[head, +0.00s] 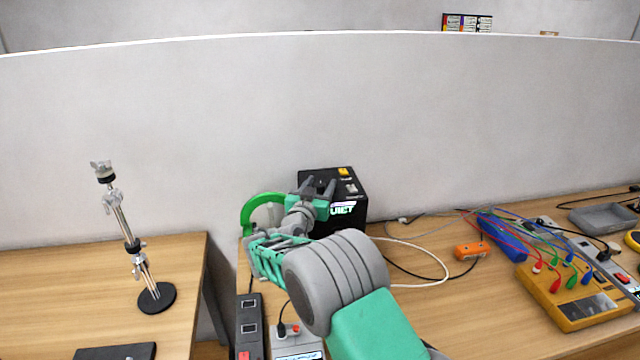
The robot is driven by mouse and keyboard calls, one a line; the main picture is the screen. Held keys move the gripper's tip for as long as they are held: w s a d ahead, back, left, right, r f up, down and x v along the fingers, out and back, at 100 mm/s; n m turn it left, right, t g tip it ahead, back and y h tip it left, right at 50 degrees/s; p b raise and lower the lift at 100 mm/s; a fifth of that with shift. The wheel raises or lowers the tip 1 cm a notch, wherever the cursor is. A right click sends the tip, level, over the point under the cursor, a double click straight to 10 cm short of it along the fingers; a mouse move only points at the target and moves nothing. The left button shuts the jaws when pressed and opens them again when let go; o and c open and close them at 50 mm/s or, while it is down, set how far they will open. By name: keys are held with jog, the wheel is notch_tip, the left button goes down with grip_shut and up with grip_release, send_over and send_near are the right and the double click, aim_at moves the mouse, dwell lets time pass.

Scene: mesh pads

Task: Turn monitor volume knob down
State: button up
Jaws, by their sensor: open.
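A black box-shaped device (343,222), which may be the monitor, stands on the right-hand table against the partition. It carries a yellow part (344,171) and a small grey part on top, and bright lettering on its front. I cannot make out which part is the volume knob. My gripper (319,187) is open, with its two fingers at the device's top left. I cannot tell whether they touch it. My arm and wrist hide the device's lower left front.
A green ring-shaped thing (254,213) is behind my wrist. A metal stand (156,297) is on the left table, across a gap. Power strips lie in front.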

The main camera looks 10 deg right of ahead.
grip_shut()
dwell(0.4)
jog(key=shift+n+t+y, duration=0.3)
jog(key=shift+y, duration=0.1)
jog(key=n+y, duration=0.1)
jog(key=n+t+y, duration=0.1)
jog(key=y, duration=0.1)
jog(key=shift+d+r+y, duration=0.1)
jog(key=shift+d+y, duration=0.1)
jog(key=shift+y, duration=0.1)
jog(key=n+y+b, duration=0.1)
jog(key=n+y, duration=0.1)
jog(key=y, duration=0.1)
jog(key=shift+n+t, duration=0.3)
jog(key=n+y+b, duration=0.1)
jog(key=y+b, duration=0.1)
jog(key=y, duration=0.1)
jog(key=shift+f+n, duration=0.3)
jog(key=shift+n, duration=0.1)
jog(key=shift+a+r+n+y+b, duration=0.1)
jog(key=shift+n+y+b, duration=0.2)
jog(key=shift+y+b, duration=0.4)
jog(key=shift+r, duration=0.15)
